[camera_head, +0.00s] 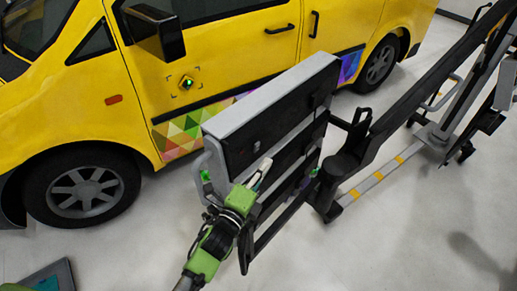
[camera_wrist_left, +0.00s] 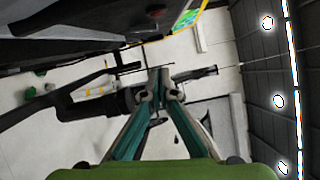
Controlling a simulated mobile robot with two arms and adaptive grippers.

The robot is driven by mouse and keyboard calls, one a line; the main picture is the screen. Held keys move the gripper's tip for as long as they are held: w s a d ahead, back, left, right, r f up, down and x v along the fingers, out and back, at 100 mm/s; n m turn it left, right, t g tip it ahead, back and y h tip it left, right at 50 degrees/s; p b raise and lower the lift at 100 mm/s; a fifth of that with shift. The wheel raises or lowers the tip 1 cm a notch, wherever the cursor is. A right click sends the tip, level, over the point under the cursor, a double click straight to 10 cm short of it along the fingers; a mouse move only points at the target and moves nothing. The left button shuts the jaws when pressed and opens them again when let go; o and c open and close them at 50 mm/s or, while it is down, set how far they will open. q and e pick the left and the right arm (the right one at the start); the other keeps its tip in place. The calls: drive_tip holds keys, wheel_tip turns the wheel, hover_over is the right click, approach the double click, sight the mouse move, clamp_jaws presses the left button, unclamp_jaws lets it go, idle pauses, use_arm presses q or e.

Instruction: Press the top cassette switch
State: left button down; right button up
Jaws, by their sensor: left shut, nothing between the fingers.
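The top cassette (camera_head: 290,128) is a flat grey and black box on a dark stand beside the yellow van. A small reddish and light switch (camera_head: 256,147) shows on its black side face. In the left wrist view a small red part (camera_wrist_left: 156,11) sits on a dark panel at the top edge; it may be this switch. My left gripper (camera_head: 265,164) is shut and empty, close to the near end of that face, just below the switch. I cannot tell whether it touches the cassette. It also shows in the left wrist view (camera_wrist_left: 160,82). My right gripper is out of view.
The yellow van (camera_head: 225,45) stands behind the cassette, with a colourful triangle pattern (camera_head: 180,135) on its lower door. A dark stand arm and rail with yellow marks (camera_head: 375,177) extend right. Pale floor (camera_head: 400,235) is open at lower right.

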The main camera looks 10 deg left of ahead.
sight(256, 148)
use_arm(q)
drive_tip(key=w, duration=0.1)
drive_tip(key=w+a+p, duration=0.1)
drive_tip(key=w, duration=0.1)
drive_tip(key=w+a+p, duration=0.1)
drive_tip(key=shift+w+a+r, duration=0.25)
drive_tip(key=shift+w+r, duration=0.1)
drive_tip(key=shift+w+a+r+n+p, duration=0.2)
drive_tip(key=shift+a+r+n+p, duration=0.1)
drive_tip(key=shift+r+n+p, duration=0.4)
drive_tip(key=shift+f, duration=0.5)
drive_tip(key=shift+d, duration=0.1)
